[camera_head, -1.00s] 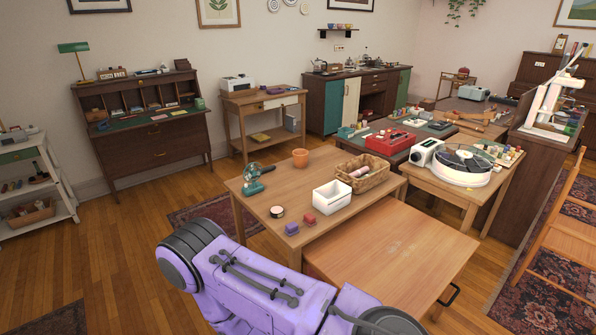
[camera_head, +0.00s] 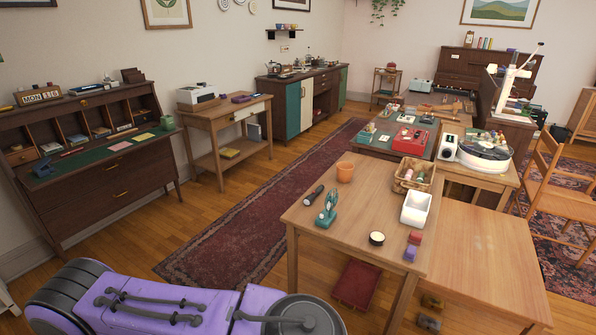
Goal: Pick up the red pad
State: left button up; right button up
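A small red block-like pad (camera_head: 415,238) lies on the wooden table (camera_head: 345,203), near its right front edge. A small purple block (camera_head: 410,253) sits right in front of it. A larger flat red piece (camera_head: 356,283) shows low beneath the table. A purple arm link of mine crosses the bottom left of the view. No gripper fingers show, and nothing is seen in a gripper.
A white bin (camera_head: 416,209), a wicker basket (camera_head: 413,176), an orange pot (camera_head: 345,171), a dark round tin (camera_head: 377,238) and a green tool (camera_head: 327,210) share the table. A lower wooden surface (camera_head: 485,255) adjoins at right. Open floor and a rug (camera_head: 250,235) lie left.

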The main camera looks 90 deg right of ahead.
aim_at(415, 237)
jog(key=i, duration=0.95)
jog(key=z, duration=4.4)
jog(key=i, duration=1.55)
